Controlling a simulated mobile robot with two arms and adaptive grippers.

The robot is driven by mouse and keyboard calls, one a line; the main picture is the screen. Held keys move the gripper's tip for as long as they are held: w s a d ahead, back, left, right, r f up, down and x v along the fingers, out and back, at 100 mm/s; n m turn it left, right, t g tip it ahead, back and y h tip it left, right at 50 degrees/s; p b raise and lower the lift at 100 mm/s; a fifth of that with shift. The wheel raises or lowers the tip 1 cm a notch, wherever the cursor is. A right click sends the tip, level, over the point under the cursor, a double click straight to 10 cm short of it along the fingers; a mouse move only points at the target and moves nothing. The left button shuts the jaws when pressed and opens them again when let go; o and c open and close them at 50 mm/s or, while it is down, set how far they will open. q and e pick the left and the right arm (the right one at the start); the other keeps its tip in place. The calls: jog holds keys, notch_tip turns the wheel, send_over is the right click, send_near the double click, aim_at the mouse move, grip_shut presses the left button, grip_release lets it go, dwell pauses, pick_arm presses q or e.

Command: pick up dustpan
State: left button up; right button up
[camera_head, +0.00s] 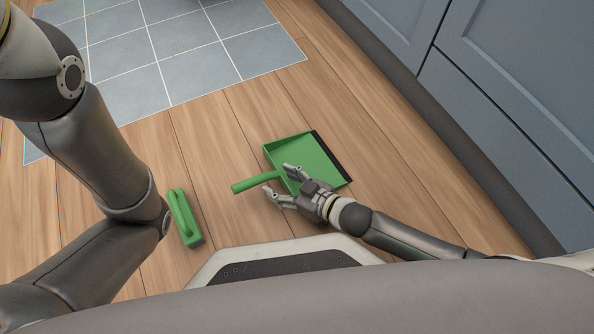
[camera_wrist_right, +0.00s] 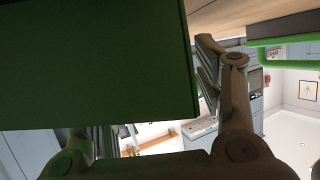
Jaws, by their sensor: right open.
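The green dustpan (camera_head: 305,158) lies on the wooden floor, with a dark lip along its right edge and its handle (camera_head: 250,184) pointing left. My right gripper (camera_head: 279,181) is open at the dustpan, its two fingers apart on either side of the handle's base in the head view. I cannot tell whether they touch it. In the right wrist view, a large green surface (camera_wrist_right: 95,65) of the dustpan fills the upper left and hides part of the fingers. My left gripper is not in view.
A green brush (camera_head: 184,217) lies on the floor to the left of the dustpan, close to my left arm. Blue-grey cabinets (camera_head: 510,110) stand along the right. Grey floor tiles (camera_head: 170,50) lie at the upper left.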

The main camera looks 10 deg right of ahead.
grip_shut()
dwell(0.4)
